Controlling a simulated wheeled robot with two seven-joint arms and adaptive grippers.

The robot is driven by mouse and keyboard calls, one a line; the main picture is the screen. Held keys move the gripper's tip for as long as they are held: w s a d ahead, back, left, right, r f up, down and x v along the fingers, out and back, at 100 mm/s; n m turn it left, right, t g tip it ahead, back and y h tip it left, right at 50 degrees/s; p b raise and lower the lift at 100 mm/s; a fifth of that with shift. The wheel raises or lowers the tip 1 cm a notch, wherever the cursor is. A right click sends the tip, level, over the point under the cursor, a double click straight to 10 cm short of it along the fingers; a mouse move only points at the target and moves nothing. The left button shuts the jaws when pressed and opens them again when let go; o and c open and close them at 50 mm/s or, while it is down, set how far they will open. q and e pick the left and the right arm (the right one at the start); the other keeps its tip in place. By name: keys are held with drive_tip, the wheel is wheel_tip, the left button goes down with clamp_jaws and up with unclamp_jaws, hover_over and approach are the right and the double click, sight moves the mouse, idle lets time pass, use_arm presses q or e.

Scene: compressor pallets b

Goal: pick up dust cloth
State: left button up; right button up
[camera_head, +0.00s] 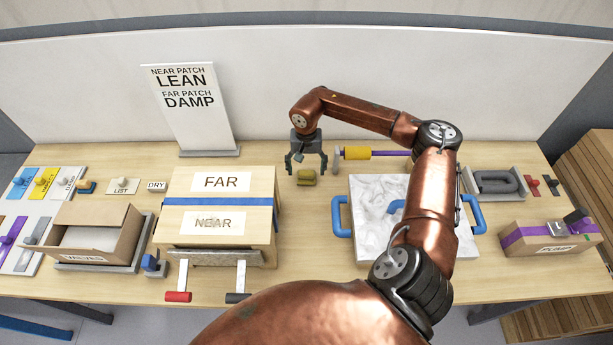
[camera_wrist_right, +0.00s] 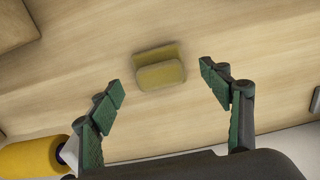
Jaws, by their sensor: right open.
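The dust cloth looks like a small folded olive-yellow piece (camera_head: 306,177) on the wooden table, right of the FAR/NEAR box. It also shows in the right wrist view (camera_wrist_right: 161,73), lying flat on the wood ahead of the fingertips and between their lines. My right gripper (camera_head: 307,160) is open and empty, pointing down just behind and above the cloth in the head view. Its two green-padded fingers are spread wide in the right wrist view (camera_wrist_right: 162,85). I cannot see any contact between fingers and cloth. My left gripper is not in view.
A yellow roller (camera_head: 357,153) with a purple handle lies right of my right gripper. A white marbled slab (camera_head: 375,190) with blue handles is right of the cloth. The FAR/NEAR box (camera_head: 187,185) stands left. A sign (camera_head: 190,112) stands behind. Bare wood surrounds the cloth.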

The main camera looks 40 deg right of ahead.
sight(307, 172)
wheel_tip(307, 172, down, 3)
drive_tip(key=shift+d+f, duration=0.1)
drive_tip(key=c, duration=1.2)
drive_tip(key=shift+c, duration=0.2)
wheel_tip(307, 172, up, 10)
drive_tip(key=shift+r, duration=0.1)
